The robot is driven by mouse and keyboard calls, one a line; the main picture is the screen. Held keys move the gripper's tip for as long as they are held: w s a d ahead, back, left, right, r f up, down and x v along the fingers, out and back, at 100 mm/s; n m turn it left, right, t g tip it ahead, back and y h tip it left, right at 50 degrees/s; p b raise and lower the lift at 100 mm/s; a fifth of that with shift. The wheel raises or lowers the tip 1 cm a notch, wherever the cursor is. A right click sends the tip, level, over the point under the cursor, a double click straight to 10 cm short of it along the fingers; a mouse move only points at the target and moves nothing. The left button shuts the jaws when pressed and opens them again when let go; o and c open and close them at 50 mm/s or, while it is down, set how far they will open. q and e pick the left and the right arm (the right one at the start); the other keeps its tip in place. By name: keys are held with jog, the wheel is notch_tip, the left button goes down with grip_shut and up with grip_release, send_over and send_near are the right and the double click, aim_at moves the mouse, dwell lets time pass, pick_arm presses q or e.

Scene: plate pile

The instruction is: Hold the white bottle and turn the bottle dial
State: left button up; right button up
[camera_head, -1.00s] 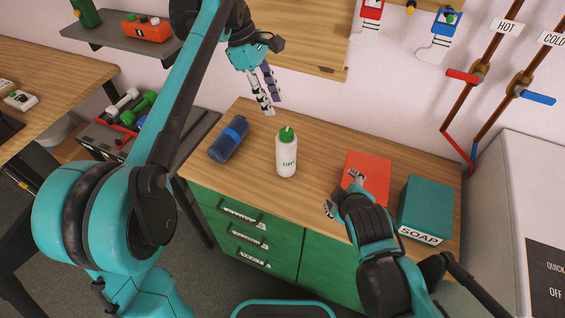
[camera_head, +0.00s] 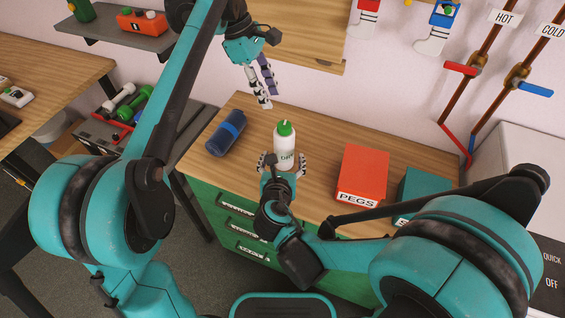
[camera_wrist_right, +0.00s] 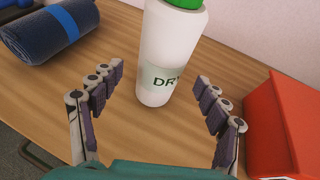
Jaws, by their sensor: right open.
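The white bottle (camera_head: 284,152) stands upright on the wooden counter, with a green top (camera_head: 285,128) that serves as its dial. In the right wrist view the white bottle (camera_wrist_right: 170,50) shows a label starting "DR", and its green top (camera_wrist_right: 185,3) is cut off by the frame edge. My right gripper (camera_head: 283,165) is open in front of the bottle's lower part. In the wrist view its fingers (camera_wrist_right: 160,100) stand either side, apart from the bottle. My left gripper (camera_head: 267,96) hangs above and behind the bottle, empty, its fingers apart.
A dark blue roll (camera_head: 226,132) with a blue band lies left of the bottle. A red PEGS box (camera_head: 362,172) stands to the right, with a teal box (camera_head: 416,188) beyond it. Green drawers (camera_head: 235,215) are below the counter. Bare counter lies behind the bottle.

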aim_at(284, 151)
jog(key=x, duration=0.5)
